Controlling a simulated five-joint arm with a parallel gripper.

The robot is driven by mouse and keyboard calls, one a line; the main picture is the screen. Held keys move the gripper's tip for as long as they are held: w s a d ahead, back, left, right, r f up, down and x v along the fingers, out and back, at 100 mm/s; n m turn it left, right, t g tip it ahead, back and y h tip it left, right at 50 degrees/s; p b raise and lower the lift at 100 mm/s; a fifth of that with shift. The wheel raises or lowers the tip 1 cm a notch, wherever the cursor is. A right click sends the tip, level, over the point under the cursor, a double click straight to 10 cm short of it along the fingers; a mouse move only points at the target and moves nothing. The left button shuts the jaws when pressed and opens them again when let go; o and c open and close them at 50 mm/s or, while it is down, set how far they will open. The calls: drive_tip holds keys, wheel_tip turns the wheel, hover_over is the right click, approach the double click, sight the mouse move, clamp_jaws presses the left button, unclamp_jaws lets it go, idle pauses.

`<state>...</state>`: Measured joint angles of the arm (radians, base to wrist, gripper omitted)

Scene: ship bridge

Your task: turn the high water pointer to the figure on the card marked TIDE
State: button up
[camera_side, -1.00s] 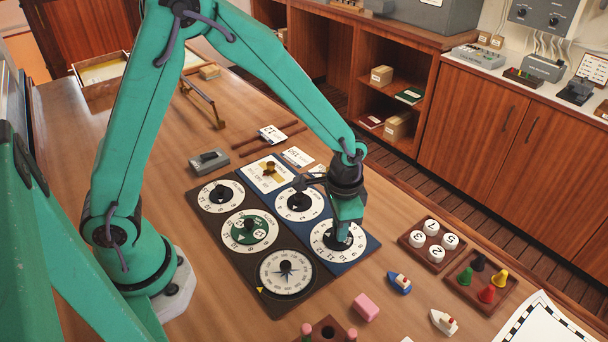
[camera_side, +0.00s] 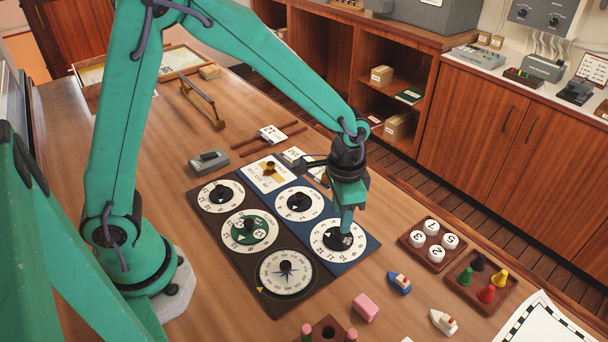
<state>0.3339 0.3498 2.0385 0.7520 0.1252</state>
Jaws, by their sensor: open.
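My gripper (camera_side: 343,228) points down over the knob of the right-hand lower dial (camera_side: 338,240) on the blue board. It is open, with its fingers at the black knob; I cannot tell whether they touch it. The gripper partly hides the knob and its pointer. A second white dial (camera_side: 300,203) with a black knob sits above it on the blue board. White cards with figures (camera_side: 272,134) (camera_side: 292,155) stand behind the boards; their lettering is too small to tell which is marked TIDE. The dial names are also unreadable.
The dark board beside it holds a white dial (camera_side: 221,197), a green-centred dial (camera_side: 250,231) and a compass dial (camera_side: 286,274). A tray of numbered white pieces (camera_side: 428,262), a tray of coloured pegs (camera_side: 462,263), toy boats (camera_side: 399,282) and a pink block (camera_side: 365,307) lie to the right and front.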

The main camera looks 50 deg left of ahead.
sight(338, 229)
drive_tip(key=shift+r, duration=1.9)
drive_tip(key=shift+r, duration=0.15)
drive_tip(key=s+a+r+n+t, duration=0.5)
drive_tip(key=s+a+r, duration=0.8)
drive_tip(key=s, duration=0.2)
drive_tip(key=shift+r+t, duration=0.3)
drive_tip(key=shift+r, duration=0.1)
